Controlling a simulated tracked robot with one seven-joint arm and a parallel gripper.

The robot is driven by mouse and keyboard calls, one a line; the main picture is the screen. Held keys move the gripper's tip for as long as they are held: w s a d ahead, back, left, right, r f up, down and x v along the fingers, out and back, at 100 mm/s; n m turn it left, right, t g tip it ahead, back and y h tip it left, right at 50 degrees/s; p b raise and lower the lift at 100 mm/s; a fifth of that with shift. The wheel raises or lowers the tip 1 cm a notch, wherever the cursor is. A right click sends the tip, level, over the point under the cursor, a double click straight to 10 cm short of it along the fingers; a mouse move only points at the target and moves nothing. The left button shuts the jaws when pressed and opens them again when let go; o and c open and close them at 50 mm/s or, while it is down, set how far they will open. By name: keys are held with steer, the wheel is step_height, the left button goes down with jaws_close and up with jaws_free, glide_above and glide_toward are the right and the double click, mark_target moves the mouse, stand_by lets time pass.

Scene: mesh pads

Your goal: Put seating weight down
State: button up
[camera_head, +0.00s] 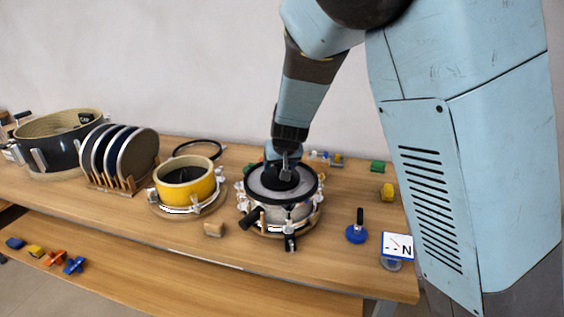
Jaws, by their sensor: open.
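My gripper (284,172) is open and points down over a small drum (290,212) with a grey mesh-like top and a black rim (311,190). A dark round piece sits on the middle of that top, under and between my fingers; it may be the seating weight. I cannot tell whether my fingers touch it. A blue round piece with an upright black handle (356,233) stands on the table to the right of the drum.
On the wooden table (180,236) stand a yellow shell (187,191) on a round base, a rack of discs (137,157) and a big dark drum (72,152). Small coloured blocks lie behind the drum and on the lower shelf.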

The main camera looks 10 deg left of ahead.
steer(key=shift+s+r, duration=0.1)
steer(key=shift+r, duration=0.05)
steer(key=v, duration=1.1)
steer(key=shift+r, duration=0.25)
stand_by(0.7)
steer(key=shift+s+d, duration=0.1)
steer(key=shift+s, duration=0.05)
steer(key=shift+d, duration=0.1)
steer(key=s+d+f+m+g+y, duration=0.1)
steer(key=d+g, duration=0.1)
steer(key=d, duration=0.6)
steer(key=s+d+f+m+g, duration=0.1)
steer(key=s+d, duration=0.1)
steer(key=d, duration=0.6)
steer(key=s+d+r+m+t+h, duration=0.1)
steer(key=s+d+r, duration=0.3)
steer(key=s+d, duration=0.3)
steer(key=s+d+r+m+t+h, duration=0.1)
steer(key=s+d+r, duration=0.4)
steer(key=s, duration=0.7)
steer(key=shift+d+h, duration=0.6)
steer(key=shift+d, duration=0.7)
